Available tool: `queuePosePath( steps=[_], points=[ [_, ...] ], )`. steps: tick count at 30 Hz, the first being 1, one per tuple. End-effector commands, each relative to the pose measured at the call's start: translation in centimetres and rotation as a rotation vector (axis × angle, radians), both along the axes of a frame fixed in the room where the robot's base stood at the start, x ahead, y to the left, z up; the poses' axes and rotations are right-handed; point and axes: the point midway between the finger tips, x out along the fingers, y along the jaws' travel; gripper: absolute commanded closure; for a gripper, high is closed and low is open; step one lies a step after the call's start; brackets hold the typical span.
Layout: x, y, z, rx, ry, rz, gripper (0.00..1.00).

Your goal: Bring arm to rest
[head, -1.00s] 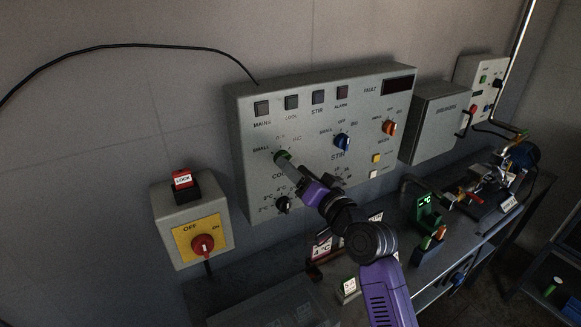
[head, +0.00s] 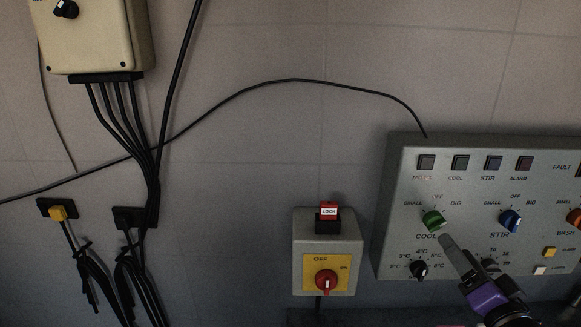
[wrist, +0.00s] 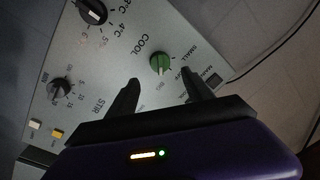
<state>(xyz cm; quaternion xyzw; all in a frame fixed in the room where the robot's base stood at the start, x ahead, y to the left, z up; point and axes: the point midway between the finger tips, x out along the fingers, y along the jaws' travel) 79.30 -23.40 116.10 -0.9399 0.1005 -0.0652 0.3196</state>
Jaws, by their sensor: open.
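My purple arm comes in at the lower right of the head view. My gripper (head: 447,240) is just below and right of the green COOL knob (head: 433,220) on the grey control panel (head: 395,245). In the wrist view my gripper (wrist: 160,77) has its two dark fingers spread apart with nothing between them. The green knob (wrist: 160,63) shows just beyond the fingertips, apart from them. The arm hides part of the panel's lower dial area.
A blue STIR knob (head: 510,221) and a black temperature dial (head: 419,269) are close to the gripper. Left of the panel is a switch box (head: 300,260) with a red knob and a LOCK block (head: 329,210). A beige box (head: 95,40) with cables hangs farther left.

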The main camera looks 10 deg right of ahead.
Motion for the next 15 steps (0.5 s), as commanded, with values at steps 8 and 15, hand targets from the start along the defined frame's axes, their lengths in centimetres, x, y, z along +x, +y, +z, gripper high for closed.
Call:
queuePosePath(
  steps=[8,15],
  points=[
    [-1.6,-1.6,2.7,-0.124,-0.079,-0.113,0.4],
    [-5.6,1.2,-0.1,-0.264,-0.053,-0.185,0.4]
  ],
)
